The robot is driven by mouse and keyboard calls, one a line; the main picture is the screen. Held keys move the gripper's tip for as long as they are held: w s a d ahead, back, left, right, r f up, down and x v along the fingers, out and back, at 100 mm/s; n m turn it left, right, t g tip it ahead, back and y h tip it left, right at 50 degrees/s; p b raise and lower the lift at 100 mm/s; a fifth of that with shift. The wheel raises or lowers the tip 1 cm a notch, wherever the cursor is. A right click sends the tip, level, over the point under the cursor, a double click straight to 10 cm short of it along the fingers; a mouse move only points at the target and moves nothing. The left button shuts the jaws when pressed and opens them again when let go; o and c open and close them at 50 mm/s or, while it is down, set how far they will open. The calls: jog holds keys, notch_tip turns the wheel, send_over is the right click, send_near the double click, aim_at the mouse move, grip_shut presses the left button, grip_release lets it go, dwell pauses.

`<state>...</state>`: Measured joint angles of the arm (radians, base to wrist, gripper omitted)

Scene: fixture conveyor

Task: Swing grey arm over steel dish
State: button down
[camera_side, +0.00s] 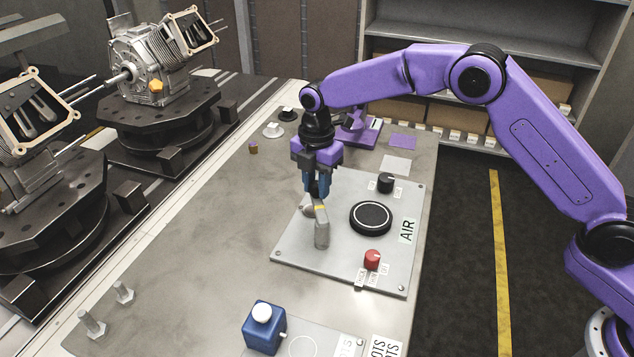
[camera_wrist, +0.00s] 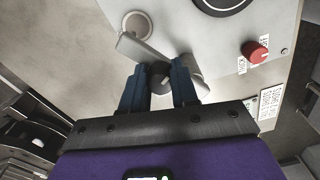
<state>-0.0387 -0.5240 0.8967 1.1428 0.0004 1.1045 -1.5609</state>
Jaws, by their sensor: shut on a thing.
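The grey arm (camera_wrist: 192,64) lies low over the grey panel; in the side view its thick grey end (camera_side: 321,236) points toward the camera. My gripper (camera_side: 317,192), pointing down, is shut on a dark knob (camera_wrist: 160,70) at the arm, between its two blue fingers in the wrist view (camera_wrist: 159,92). A round pale steel dish (camera_wrist: 137,25) with a grey rim lies close beside the arm's upper left end in the wrist view; the arm does not cover its middle.
A black-rimmed disc (camera_side: 371,217) sits right of the arm on the panel (camera_side: 290,248), with a black knob (camera_side: 385,182) behind and a red knob (camera_side: 372,259) in front. A blue box (camera_side: 264,327) stands nearer.

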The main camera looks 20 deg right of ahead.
jog(key=c, duration=0.9)
grip_release()
jog(key=shift+a, duration=0.1)
jog(key=shift+o, duration=0.2)
jog(key=shift+r, duration=0.1)
notch_tip(320, 180, up, 17)
jog(key=shift+r, duration=0.2)
jog(key=s+d+f+m, duration=0.3)
jog(key=s+d, duration=0.4)
jog(key=s, duration=0.6)
jog(key=s+d+f+m, duration=0.3)
jog(key=s+d+m, duration=0.2)
jog(key=s, duration=0.8)
jog(key=s+d+f+m, duration=0.3)
jog(key=s+d, duration=0.6)
jog(key=s, duration=0.4)
jog(key=shift+d+m, duration=0.4)
